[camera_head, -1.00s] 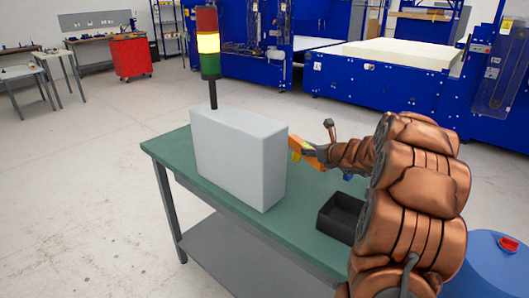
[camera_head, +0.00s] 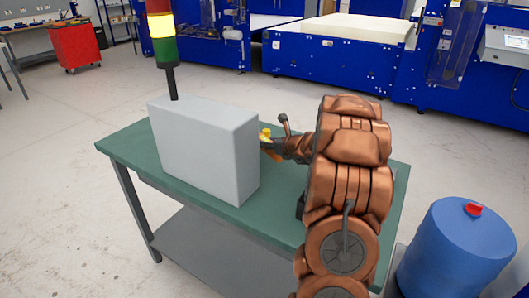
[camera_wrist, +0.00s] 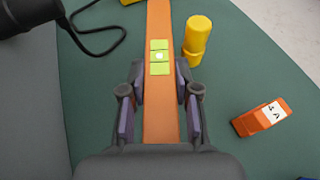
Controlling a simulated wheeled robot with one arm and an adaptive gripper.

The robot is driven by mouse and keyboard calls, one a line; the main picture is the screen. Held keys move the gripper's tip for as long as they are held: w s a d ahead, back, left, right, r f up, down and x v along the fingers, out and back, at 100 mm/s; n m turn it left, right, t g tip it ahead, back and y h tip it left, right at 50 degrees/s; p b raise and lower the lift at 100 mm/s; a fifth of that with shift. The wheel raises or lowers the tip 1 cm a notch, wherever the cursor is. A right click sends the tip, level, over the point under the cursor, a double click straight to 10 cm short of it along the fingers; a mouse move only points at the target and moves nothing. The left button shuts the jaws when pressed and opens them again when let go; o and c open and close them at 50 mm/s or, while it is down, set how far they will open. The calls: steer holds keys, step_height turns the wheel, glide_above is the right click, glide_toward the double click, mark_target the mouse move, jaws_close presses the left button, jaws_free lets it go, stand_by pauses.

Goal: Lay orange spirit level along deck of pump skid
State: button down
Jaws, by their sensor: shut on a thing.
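The orange spirit level (camera_wrist: 160,115), a long bar with a yellow-green vial, lies between the fingers of my gripper (camera_wrist: 160,82) in the wrist view. The gripper is shut on it; the bar runs away past the top edge of the picture. In the head view a small orange part of the level (camera_head: 274,155) shows at my gripper (camera_head: 270,146), beside the right side of the grey box, over the green tabletop. My arm hides much of this area. I cannot make out a pump skid in either view.
A grey box (camera_head: 205,150) with a stack light (camera_head: 161,40) stands on the green table (camera_head: 130,150). The wrist view shows a yellow cylinder (camera_wrist: 197,40), an orange labelled block (camera_wrist: 262,117) and a black cable (camera_wrist: 90,45). A blue drum (camera_head: 457,250) stands right of the table.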

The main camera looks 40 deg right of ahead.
mark_target(268, 150)
steer(key=shift+f, duration=1.65)
steer(key=shift+f, duration=0.15)
steer(key=c, duration=0.8)
jaws_free()
steer(key=shift+a, duration=0.1)
steer(key=shift+c, duration=0.2)
